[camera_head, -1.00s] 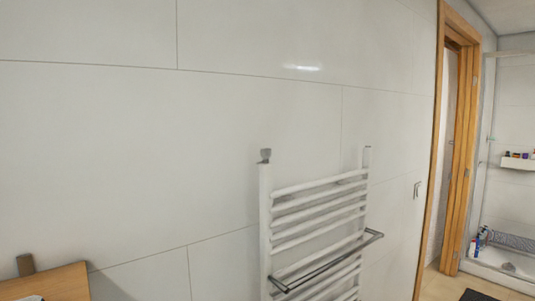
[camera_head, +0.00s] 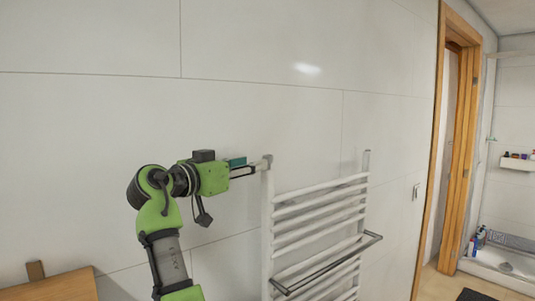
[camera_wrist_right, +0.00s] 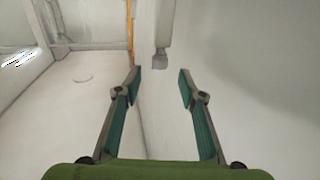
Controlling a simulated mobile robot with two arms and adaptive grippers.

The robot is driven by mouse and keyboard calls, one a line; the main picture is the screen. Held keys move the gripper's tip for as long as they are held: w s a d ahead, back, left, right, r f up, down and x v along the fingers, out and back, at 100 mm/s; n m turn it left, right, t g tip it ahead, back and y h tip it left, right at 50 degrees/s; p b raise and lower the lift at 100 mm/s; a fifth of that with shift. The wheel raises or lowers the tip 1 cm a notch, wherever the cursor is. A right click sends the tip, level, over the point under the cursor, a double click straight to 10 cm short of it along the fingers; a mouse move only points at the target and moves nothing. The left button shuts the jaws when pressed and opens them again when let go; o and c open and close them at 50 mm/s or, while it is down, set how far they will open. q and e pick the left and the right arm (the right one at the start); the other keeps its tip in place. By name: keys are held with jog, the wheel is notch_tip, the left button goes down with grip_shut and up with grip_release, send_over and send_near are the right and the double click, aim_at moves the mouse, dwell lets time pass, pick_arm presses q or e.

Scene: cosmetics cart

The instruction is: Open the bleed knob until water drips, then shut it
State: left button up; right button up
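A white towel radiator (camera_head: 268,220) stands against the tiled wall in the head view. The small grey bleed knob (camera_head: 267,160) is at the top of its left post. My right gripper (camera_head: 256,167) is close to the left of this knob, at about its height. In the right wrist view, my right gripper (camera_wrist_right: 160,77) is open and empty, its two fingers wide apart. The knob (camera_wrist_right: 160,60) shows ahead, in line with the gap between the fingertips. I see no water drops. My left gripper is not in view.
A grey towel rail (camera_head: 335,265) sticks out from the radiator's front. A wooden surface (camera_head: 55,287) is at the lower left. A wooden door frame (camera_head: 457,150) and a shower tray (camera_head: 503,265) are at the right. The wall above the radiator is bare.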

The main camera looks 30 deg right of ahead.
aim_at(268, 159)
jog(key=p+x, duration=0.1)
jog(key=x, duration=0.2)
jog(key=p+x, duration=0.1)
jog(key=x, duration=0.2)
jog(key=shift+w+d+r+p, duration=0.1)
jog(key=shift+d+r+p, duration=0.1)
jog(key=shift+d+p, duration=0.15)
jog(key=shift+w+d+f, duration=0.2)
jog(key=shift+w+d, duration=0.1)
jog(key=shift+d, duration=0.35)
jog(key=shift+c, duration=0.4)
grip_shut()
